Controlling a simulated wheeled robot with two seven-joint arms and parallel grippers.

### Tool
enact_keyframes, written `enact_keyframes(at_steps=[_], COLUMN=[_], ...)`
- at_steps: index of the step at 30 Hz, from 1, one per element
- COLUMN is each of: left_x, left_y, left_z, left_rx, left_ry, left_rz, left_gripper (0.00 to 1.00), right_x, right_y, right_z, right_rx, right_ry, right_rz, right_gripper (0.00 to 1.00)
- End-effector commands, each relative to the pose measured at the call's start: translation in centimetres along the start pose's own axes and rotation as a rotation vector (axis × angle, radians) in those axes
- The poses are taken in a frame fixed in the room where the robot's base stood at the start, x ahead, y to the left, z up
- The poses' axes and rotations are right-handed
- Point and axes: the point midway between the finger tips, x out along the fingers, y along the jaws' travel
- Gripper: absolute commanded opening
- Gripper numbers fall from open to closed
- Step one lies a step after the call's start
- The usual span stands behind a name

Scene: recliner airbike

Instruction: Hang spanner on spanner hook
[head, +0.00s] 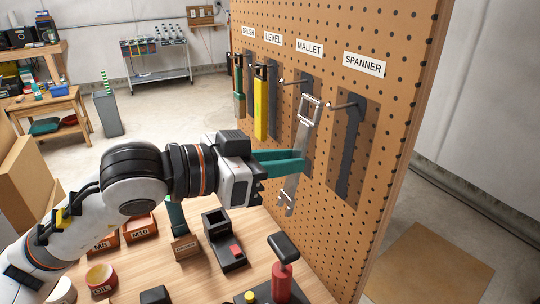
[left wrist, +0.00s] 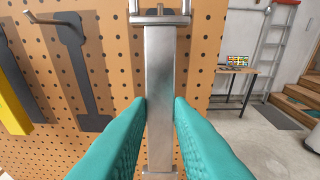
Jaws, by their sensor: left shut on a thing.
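The spanner (head: 293,180) is silver and hangs nearly upright, slightly tilted, in my left gripper (head: 300,163), with its framed head at the top. The teal fingers are shut on its shaft, which also shows upright between them in the left wrist view (left wrist: 160,75). The spanner hook (head: 345,105) sticks out of the pegboard under the SPANNER label (head: 363,64), above a dark spanner outline (head: 350,155). In the head view the spanner's head is just left of this hook; I cannot tell whether they touch. My right gripper is not in view.
The pegboard (head: 400,110) also bears an empty mallet hook (head: 290,81), a yellow level (head: 261,105) and a green-handled brush (head: 239,95). On the bench below stand a red-bodied tool (head: 281,283), a black holder (head: 224,242) and several bins. The bench front is cluttered.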

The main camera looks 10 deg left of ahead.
Motion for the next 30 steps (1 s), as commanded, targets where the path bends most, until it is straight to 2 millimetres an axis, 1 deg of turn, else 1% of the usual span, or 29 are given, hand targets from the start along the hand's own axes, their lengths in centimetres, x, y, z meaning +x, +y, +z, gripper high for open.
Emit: enact_keyframes(at_steps=[1, 10, 21, 23, 30], left_x=[0.3, 2.1, 4.3, 4.6, 5.4], left_y=[0.0, 0.0, 0.0, 0.0, 0.0], left_z=[0.3, 0.5, 0.8, 0.3, 0.0], left_rx=[-0.001, 0.000, 0.000, 0.003, 0.003], left_ry=[-0.001, -0.001, -0.001, -0.003, -0.002], left_rz=[-0.001, -0.001, 0.000, 0.001, 0.001], left_gripper=[0.00, 0.00, 0.00, 0.00, 0.00], right_x=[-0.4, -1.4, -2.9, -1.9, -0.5], right_y=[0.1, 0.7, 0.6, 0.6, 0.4], right_z=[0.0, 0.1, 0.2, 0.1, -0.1], right_rx=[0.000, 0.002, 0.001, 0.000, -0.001], right_ry=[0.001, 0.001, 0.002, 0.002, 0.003], right_rz=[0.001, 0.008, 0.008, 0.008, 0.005], right_gripper=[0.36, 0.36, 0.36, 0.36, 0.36])
